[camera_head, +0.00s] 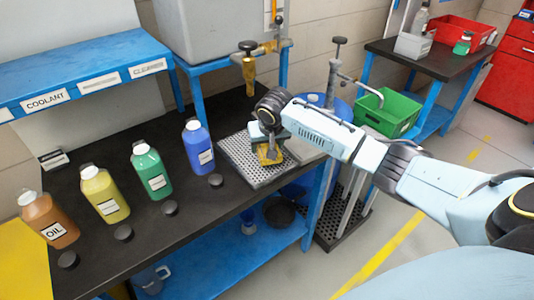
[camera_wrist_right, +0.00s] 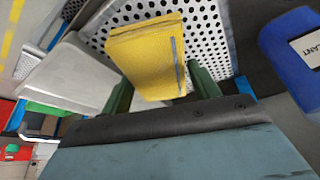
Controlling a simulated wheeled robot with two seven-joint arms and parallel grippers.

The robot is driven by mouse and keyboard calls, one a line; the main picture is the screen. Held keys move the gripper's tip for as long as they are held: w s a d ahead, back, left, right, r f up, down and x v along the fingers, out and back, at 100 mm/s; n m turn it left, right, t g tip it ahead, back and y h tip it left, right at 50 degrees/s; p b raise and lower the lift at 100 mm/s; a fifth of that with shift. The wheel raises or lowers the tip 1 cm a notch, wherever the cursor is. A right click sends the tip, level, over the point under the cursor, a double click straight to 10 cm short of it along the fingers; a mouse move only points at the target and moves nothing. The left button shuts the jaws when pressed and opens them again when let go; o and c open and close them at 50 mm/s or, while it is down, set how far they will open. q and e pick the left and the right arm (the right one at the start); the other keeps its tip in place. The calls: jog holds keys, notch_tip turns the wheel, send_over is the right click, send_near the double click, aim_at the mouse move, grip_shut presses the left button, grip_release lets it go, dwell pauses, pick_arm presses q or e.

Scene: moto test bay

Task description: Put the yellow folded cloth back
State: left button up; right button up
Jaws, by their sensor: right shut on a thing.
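The yellow folded cloth (camera_head: 269,156) is at my right gripper (camera_head: 268,143), over the perforated metal tray (camera_head: 247,172) on the black bench top. In the right wrist view the cloth (camera_wrist_right: 143,52) sits between the two green fingers, and the gripper (camera_wrist_right: 162,88) is shut on it. The tray (camera_wrist_right: 205,32) shows behind the cloth there. I cannot tell whether the cloth touches the tray. My left gripper is not in view.
Orange (camera_head: 47,220), yellow (camera_head: 104,195), green (camera_head: 151,171) and blue (camera_head: 198,147) bottles stand left of the tray, with black caps before them. A brass tap (camera_head: 249,75) hangs above the tray. A green bin (camera_head: 388,113) is at the right.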

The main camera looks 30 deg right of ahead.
jog(key=shift+f, duration=1.55)
jog(key=shift+f, duration=0.2)
jog(key=o, duration=0.9)
jog(key=shift+s+r, duration=0.1)
jog(key=shift+r, duration=0.45)
jog(key=p+v, duration=0.1)
jog(key=v, duration=1)
jog(key=shift+r+p, duration=0.15)
jog(key=shift+p, duration=0.2)
